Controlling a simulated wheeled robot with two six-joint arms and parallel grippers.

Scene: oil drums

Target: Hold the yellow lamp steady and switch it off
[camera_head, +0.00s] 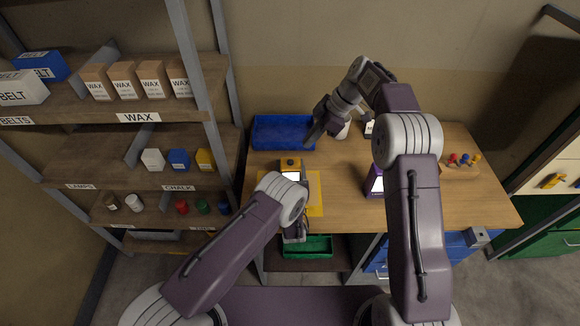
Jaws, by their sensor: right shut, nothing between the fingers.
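The yellow lamp (290,163) stands on a yellow mat (315,207) at the left of the workbench. A white, bright patch shows on its front. My left arm comes in from the lower left, and its wrist is just in front of the lamp. The left gripper's fingers are mostly hidden by the arm, so I cannot tell whether they touch the lamp. My right gripper (312,136) is shut and empty. It is above the bench, behind and to the right of the lamp, apart from it.
A blue tray (283,132) lies behind the lamp. A purple lamp-like box (374,184) and a dark item with a white label (369,128) stand to the right. A wooden block with coloured knobs (460,168) is at the right. Shelves (160,60) flank the bench's left.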

